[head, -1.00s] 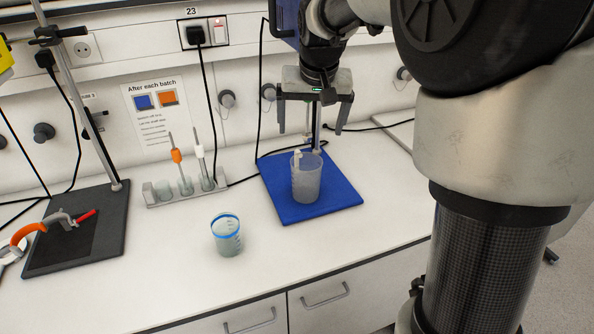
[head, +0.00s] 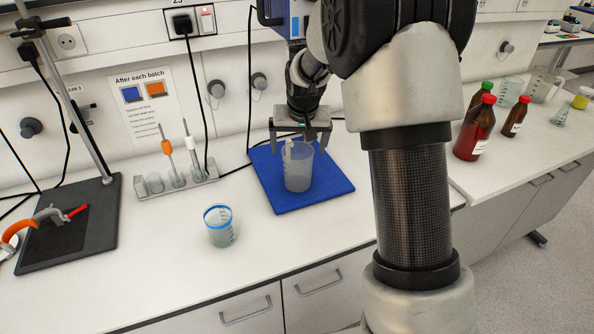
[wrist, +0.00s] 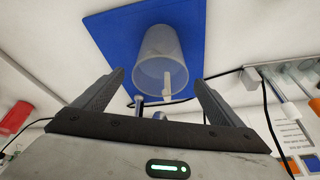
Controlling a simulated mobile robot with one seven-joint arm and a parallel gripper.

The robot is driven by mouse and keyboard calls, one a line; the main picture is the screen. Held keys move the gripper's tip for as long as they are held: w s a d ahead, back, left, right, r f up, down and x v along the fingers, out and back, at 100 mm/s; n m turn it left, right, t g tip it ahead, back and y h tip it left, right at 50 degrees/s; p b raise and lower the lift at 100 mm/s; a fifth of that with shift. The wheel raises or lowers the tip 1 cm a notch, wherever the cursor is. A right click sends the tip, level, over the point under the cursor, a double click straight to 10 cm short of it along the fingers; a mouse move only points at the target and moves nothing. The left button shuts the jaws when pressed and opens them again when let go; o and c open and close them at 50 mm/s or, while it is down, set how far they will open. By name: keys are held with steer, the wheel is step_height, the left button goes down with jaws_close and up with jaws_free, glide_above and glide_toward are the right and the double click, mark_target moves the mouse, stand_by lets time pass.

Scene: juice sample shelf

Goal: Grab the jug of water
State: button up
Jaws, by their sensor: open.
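The jug (head: 298,172) is a translucent, greyish plastic vessel standing upright on a blue mat (head: 333,194). A pale, narrow part, perhaps its handle, shows at its back rim. I cannot tell how much water is in it. My gripper (head: 299,148) is open, with its fingers pointing down just above and behind the jug's rim. In the wrist view, the jug (wrist: 160,50) lies ahead, between and beyond the fingertips (wrist: 160,78). Nothing is between the fingers.
A blue-rimmed beaker (head: 220,226) stands left of the mat. A rack with upright tools (head: 178,182) and a dark stand base (head: 75,232) are farther left. Red-brown bottles (head: 474,132) stand on the right bench. The counter in front of the mat is clear.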

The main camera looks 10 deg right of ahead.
steer(key=shift+w+f, duration=0.1)
steer(key=shift+f, duration=0.15)
steer(key=c, duration=2)
steer(key=shift+r, duration=0.1)
steer(key=shift+c, duration=0.2)
steer(key=shift+r, duration=0.1)
